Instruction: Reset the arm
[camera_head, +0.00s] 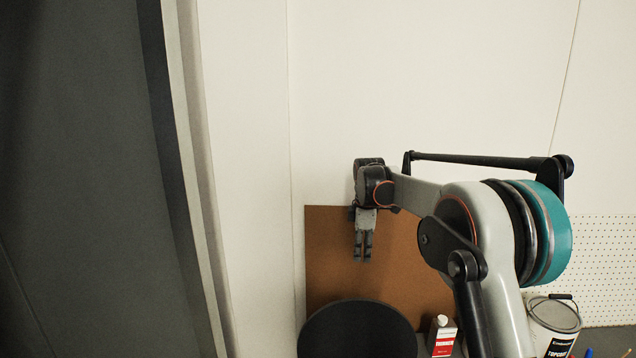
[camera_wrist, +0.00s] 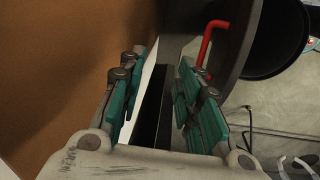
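My gripper (camera_head: 363,258) hangs pointing down in the head view, in front of a brown board. My arm (camera_head: 480,225) reaches from the lower right up and across to the left, bent at the elbow. In the wrist view my gripper (camera_wrist: 162,75) shows two teal-padded fingers apart with a clear gap. Nothing is seen held between them. A dark strip and a pale edge show beyond the gap.
A brown board (camera_head: 330,260) leans at the wall. A dark round disc (camera_head: 360,332), a red-and-white bottle (camera_head: 442,338) and a paint can (camera_head: 553,318) stand below. A dark panel (camera_head: 90,180) fills the left. A red bent rod (camera_wrist: 210,38) is near the right finger.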

